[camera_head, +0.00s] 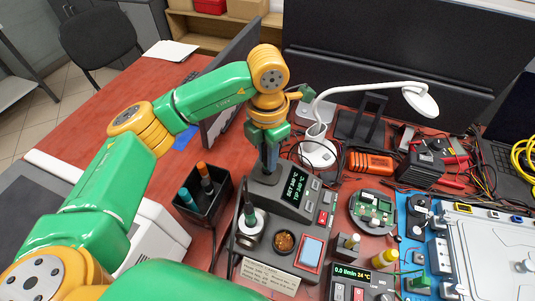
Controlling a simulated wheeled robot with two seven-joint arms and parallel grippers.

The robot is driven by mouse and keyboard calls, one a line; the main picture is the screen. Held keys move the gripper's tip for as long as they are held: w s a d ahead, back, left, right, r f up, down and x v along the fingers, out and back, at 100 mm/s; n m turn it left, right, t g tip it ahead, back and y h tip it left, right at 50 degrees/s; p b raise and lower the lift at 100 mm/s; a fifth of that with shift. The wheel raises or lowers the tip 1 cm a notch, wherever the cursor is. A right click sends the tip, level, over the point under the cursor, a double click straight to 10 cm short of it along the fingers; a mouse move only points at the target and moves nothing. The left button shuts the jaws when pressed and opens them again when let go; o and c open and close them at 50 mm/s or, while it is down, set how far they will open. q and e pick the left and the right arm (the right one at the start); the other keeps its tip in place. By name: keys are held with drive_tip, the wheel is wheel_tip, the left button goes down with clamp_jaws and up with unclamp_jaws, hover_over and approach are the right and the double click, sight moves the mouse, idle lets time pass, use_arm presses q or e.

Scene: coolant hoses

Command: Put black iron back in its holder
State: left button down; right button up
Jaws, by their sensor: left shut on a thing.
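My left gripper (268,165) points down above the dark soldering station (290,195), behind its display. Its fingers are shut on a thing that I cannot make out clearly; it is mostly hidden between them. A black-handled iron (249,212) with a teal band stands roughly upright in a round metal holder (251,229) at the station's left side. It is apart from the gripper, in front and to the left. My right gripper is not in view.
A black bin (210,211) with teal- and orange-handled tools stands left of the station. A white lamp (420,100), a round circuit board (372,212), an orange tool (370,163) and a blue mat (403,215) crowd the right. A monitor (232,85) stands behind my arm.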

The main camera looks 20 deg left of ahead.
use_arm(q)
drive_tip(key=shift+f, duration=0.45)
drive_tip(key=shift+f+b, duration=0.1)
drive_tip(key=shift+b, duration=0.2)
drive_tip(key=shift+c, duration=0.4)
unclamp_jaws()
drive_tip(key=shift+r+p, duration=1.95)
drive_tip(key=shift+r, duration=0.85)
